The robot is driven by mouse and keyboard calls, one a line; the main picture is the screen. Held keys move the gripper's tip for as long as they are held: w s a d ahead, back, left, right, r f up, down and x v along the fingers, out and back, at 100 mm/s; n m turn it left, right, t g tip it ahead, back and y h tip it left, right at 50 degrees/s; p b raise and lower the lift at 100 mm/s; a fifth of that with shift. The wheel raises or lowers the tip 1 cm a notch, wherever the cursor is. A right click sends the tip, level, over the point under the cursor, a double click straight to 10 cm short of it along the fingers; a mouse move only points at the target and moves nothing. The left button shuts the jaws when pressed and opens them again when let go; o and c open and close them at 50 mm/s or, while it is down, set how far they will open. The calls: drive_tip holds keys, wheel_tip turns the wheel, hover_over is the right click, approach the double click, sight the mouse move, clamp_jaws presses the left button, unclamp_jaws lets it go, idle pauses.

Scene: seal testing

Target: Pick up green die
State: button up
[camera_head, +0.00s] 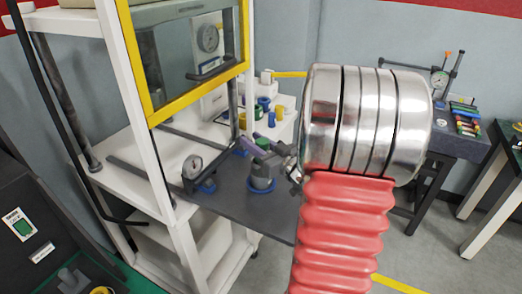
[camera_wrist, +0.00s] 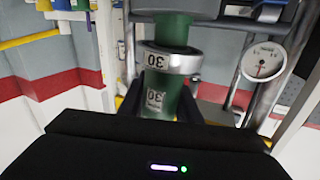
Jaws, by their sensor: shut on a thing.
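The green die (camera_wrist: 172,30) is a green cylinder with a metal collar marked 30, seen large at the centre of the wrist view. My gripper (camera_wrist: 160,108) has its dark fingers on both sides of the die's lower part in that view and is shut on it. In the head view the die (camera_head: 263,173) looks grey-green and upright, low over a blue ring (camera_head: 262,187) on a dark plate. My gripper (camera_head: 268,157) is at its top there, partly hidden by my arm. I cannot tell whether the die touches the ring.
A glass guard with a yellow frame (camera_head: 195,50) and white posts rise at the left. Blue and yellow pieces (camera_head: 279,112) stand behind on a white surface. A side table (camera_head: 461,146) is at the right.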

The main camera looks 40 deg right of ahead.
clamp_jaws()
drive_tip(key=shift+r, duration=0.15)
wheel_tip(320, 180, up, 10)
idle(0.5)
drive_tip(key=shift+d, duration=0.1)
idle(0.5)
